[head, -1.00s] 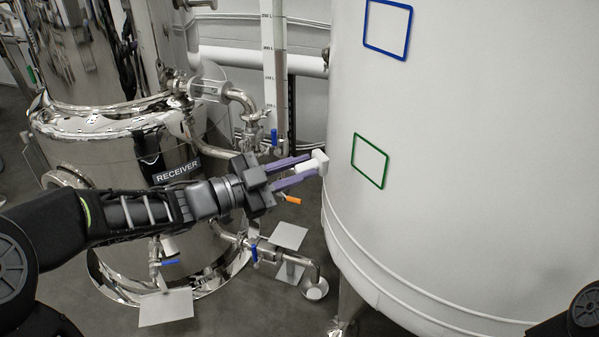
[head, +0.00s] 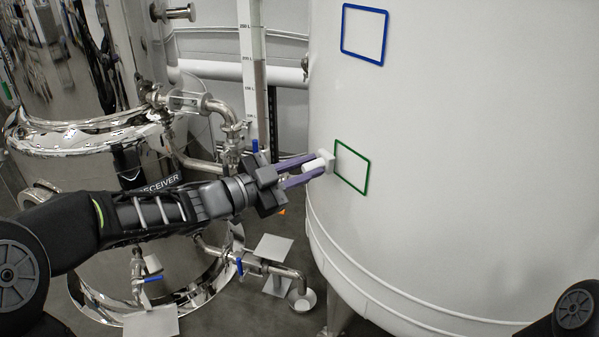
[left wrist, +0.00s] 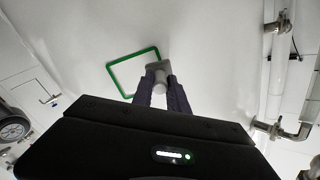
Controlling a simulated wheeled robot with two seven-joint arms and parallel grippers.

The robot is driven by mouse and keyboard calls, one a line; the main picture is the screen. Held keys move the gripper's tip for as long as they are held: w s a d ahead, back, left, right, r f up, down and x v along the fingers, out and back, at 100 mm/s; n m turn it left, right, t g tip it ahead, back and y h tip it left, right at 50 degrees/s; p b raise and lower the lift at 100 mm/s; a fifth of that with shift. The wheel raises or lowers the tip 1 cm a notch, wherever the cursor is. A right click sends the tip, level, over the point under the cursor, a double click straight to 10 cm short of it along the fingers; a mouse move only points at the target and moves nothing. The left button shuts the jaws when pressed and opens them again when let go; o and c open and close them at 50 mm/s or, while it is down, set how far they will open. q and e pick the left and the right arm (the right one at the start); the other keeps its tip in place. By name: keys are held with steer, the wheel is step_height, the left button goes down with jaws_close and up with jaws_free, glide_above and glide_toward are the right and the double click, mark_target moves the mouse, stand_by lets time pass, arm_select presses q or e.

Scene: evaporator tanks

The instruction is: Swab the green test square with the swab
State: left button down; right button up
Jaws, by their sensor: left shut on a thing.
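The green test square (head: 351,167) is an outline on the white tank wall. It also shows in the left wrist view (left wrist: 121,66). My left gripper (head: 318,168) is shut on the white swab (head: 325,162), which has a block-shaped head. In the head view the swab's head is at the square's left edge. In the left wrist view the swab (left wrist: 158,70) overlaps the square's right side. I cannot tell whether the swab touches the wall. My right gripper is out of view; only a part of my right arm shows at the lower right.
A blue square outline (head: 364,35) is higher on the same white tank (head: 470,150). A shiny steel receiver tank (head: 75,150) stands at the left. Pipes and valves (head: 232,125) lie between the tanks, behind my left arm. The wall right of the green square is clear.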

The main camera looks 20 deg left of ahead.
arm_select(q)
steer(key=shift+x, duration=1.05)
stand_by(0.7)
steer(key=shift+s+d, duration=0.1)
steer(key=shift+s+d+b, duration=0.5)
steer(key=shift+s+d, duration=0.45)
steer(key=shift+d, duration=0.05)
steer(key=shift+s+d+b, duration=0.5)
steer(key=shift+s+d, duration=0.45)
steer(key=shift+d, duration=0.25)
steer(key=shift+d, duration=0.1)
steer(key=shift+s+d+b, duration=0.5)
steer(key=shift+s+d, duration=0.5)
steer(key=shift+w, duration=0.1)
